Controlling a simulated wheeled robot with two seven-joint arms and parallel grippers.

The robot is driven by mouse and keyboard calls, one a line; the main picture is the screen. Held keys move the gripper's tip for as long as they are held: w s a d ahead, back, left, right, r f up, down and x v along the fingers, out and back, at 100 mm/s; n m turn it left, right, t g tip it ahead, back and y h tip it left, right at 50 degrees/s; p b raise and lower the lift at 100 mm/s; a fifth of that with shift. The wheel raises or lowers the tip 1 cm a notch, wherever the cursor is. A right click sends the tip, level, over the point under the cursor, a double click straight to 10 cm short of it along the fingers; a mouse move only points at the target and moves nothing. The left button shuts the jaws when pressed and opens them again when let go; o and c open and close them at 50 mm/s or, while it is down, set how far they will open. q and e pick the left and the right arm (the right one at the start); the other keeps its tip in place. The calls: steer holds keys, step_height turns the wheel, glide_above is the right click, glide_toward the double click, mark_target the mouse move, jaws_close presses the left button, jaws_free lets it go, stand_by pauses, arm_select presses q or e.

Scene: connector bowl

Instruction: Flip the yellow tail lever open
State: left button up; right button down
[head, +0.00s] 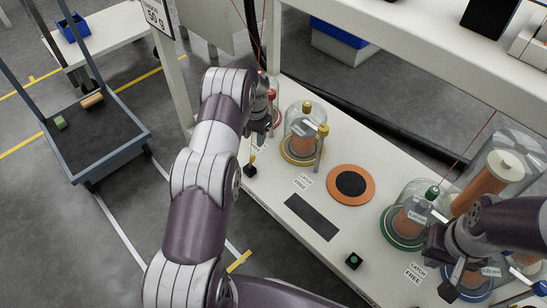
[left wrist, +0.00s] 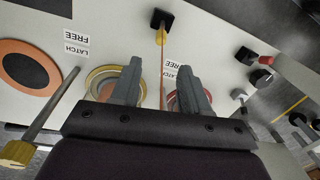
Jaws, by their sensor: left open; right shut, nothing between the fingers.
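A black block (head: 250,169) with a small yellow lever-like piece (head: 252,158) sits at the near edge of the white bench. In the left wrist view, the block (left wrist: 162,19) and its yellow piece (left wrist: 160,36) are ahead of my left fingertips. My left gripper (head: 260,128) is open, above the bench beside a red-knobbed dome; its fingers (left wrist: 160,82) are apart with nothing held. A rod with a yellow knob (head: 323,130) stands beside a yellow-based glass dome (head: 300,150); the knob (left wrist: 17,153) shows in the wrist view. My right gripper (head: 439,246) is shut and empty at the right.
An orange ring with a dark centre (head: 350,183) and a dark pad (head: 312,216) lie on the bench. A green-based dome (head: 402,232) stands near my right arm. A black block with a green top (head: 354,261) is at the front edge. A grey cart (head: 95,140) stands left.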

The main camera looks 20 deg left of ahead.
mark_target(253, 156)
arm_select(q)
steer(key=f+b, duration=0.2)
steer(key=f, duration=0.2)
steer(key=f+b, duration=0.2)
steer(key=f, duration=0.1)
steer(key=a+f+b, duration=0.1)
steer(key=f+b, duration=0.1)
steer(key=f, duration=0.2)
steer(key=shift+w+f, duration=0.15)
steer(key=shift+f, duration=0.2)
jaws_close()
